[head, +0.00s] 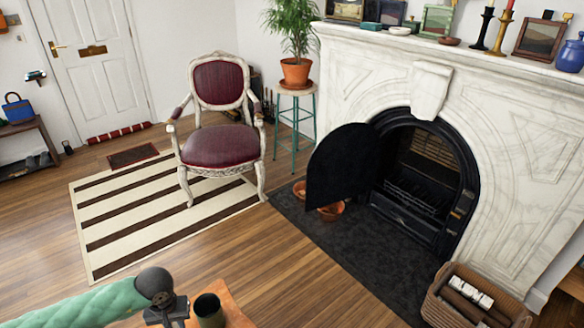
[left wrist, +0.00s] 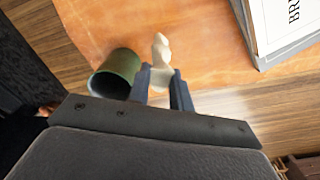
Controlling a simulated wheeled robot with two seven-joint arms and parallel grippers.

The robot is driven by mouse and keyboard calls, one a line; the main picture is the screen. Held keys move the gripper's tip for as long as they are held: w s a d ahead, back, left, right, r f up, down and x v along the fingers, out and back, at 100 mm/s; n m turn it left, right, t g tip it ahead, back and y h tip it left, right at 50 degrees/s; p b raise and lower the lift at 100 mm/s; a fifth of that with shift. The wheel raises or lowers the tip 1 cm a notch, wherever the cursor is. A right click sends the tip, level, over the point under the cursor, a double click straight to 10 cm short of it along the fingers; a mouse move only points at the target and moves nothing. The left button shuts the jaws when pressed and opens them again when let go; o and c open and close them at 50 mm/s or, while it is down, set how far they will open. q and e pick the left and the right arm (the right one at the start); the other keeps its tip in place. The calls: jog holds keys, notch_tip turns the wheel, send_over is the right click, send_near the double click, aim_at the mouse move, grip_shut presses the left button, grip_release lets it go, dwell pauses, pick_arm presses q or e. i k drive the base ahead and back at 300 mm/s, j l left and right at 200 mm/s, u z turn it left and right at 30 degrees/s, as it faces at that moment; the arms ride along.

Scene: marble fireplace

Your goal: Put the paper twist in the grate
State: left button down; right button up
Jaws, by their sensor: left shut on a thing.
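My left gripper (left wrist: 161,76) is shut on the paper twist (left wrist: 161,50), a pale, off-white twisted piece whose end sticks out beyond the fingertips. It is over a tan-orange tabletop, beside a dark green cup (left wrist: 115,73). In the head view my left gripper (head: 172,311) is at the bottom edge, left of the cup (head: 209,310); the twist cannot be made out there. The black grate (head: 412,200) is inside the arched fireplace at the right, far from the gripper. My right gripper is not in view.
A dark rounded door or screen (head: 343,165) stands swung out at the fireplace's left side. Small terracotta pots (head: 331,211) sit behind it on the dark hearth (head: 345,250). A log basket (head: 445,318) is at lower right. A chair (head: 218,145) stands on a striped rug (head: 115,235).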

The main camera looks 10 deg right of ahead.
aim_at(421, 196)
jog(key=l+z, duration=0.2)
jog(key=l, duration=0.25)
jog(key=l+z, duration=0.25)
jog(key=l, duration=0.15)
jog(key=i+l+z, duration=0.2)
jog(key=l, duration=0.2)
jog(key=l+z, duration=0.25)
jog(key=l, duration=0.2)
jog(key=i+j+z, duration=0.2)
jog(key=i+z, duration=0.2)
jog(key=i, duration=0.15)
jog(key=i+j+z, duration=0.4)
jog(key=i+l, duration=0.05)
jog(key=i, duration=0.05)
